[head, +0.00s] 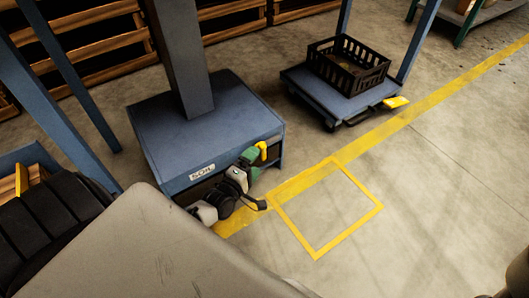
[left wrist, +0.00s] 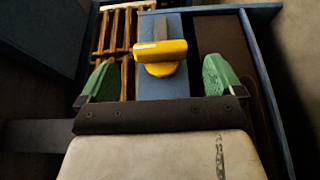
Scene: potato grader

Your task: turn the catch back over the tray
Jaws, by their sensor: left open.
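A yellow catch (left wrist: 165,50) sits on a blue bar (left wrist: 165,84) in the left wrist view, between the green fingertips and slightly beyond them. In the head view the catch (head: 262,149) shows as a small yellow piece at the front right corner of the blue box marked SOIL (head: 235,110). My left gripper (head: 250,158) is at that corner, close to the catch; it also shows in the left wrist view (left wrist: 161,80), open, with a finger on each side and gaps to the catch. The tray cannot be clearly made out; the arm hides part of the box's front. My right gripper is not in view.
A blue platform (head: 305,84) with a black crate (head: 348,82) stands to the right, with another yellow piece (head: 396,102) at its front corner. A yellow square (head: 317,257) is marked on the clear floor. Wooden pallets (head: 95,45) stand behind.

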